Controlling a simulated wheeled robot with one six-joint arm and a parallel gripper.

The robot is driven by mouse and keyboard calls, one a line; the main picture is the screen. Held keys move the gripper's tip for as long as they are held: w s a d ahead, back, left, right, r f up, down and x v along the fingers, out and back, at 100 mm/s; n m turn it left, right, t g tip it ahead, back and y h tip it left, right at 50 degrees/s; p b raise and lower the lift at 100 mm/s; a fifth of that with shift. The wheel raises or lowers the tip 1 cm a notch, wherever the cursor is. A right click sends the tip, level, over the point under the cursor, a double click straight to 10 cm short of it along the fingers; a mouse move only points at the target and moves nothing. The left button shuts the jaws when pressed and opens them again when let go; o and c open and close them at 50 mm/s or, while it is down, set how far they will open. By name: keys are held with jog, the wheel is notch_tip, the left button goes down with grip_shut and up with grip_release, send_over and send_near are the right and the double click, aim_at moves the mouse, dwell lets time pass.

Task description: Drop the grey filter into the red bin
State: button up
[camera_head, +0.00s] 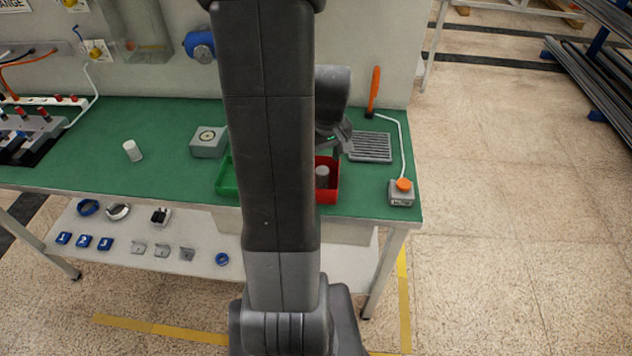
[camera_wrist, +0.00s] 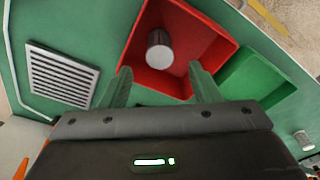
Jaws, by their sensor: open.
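The grey filter (camera_wrist: 159,50), a short cylinder with a pale end face, is inside the red bin (camera_wrist: 205,22) in the wrist view. It also shows in the head view (camera_head: 322,173), within the red bin (camera_head: 328,197). I cannot tell whether it rests on the bin's floor or how far it tilts. My gripper (camera_wrist: 160,78) is open, its two fingers apart over the near edge of the bin, with nothing between them. In the head view my gripper (camera_head: 341,143) is just above the bin's back edge, and my arm hides the bin's left part.
A green bin (camera_wrist: 262,85) adjoins the red one. A white cylinder (camera_head: 132,150) lies on the green bench top (camera_head: 80,170). A vented plate (camera_head: 370,147), a box with an orange button (camera_head: 402,190) and a grey box with a dial (camera_head: 208,142) are nearby.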

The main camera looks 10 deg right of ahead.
notch_tip(320, 180, up, 12)
jog(key=s, duration=0.1)
jog(key=shift+s+d, duration=0.2)
jog(key=shift+d, duration=0.05)
jog(key=shift+f, duration=0.15)
jog(key=f, duration=0.4)
jog(key=w+f, duration=0.1)
jog(key=f, duration=0.8)
jog(key=shift+w+a+f, duration=0.25)
jog(key=shift+a+f, duration=0.05)
jog(key=shift+f, duration=0.1)
jog(key=shift+w+r+p, duration=0.15)
jog(key=shift+r+p, duration=0.45)
jog(key=shift+r, duration=0.1)
jog(key=shift+r+p, duration=0.5)
jog(key=shift+r, duration=0.3)
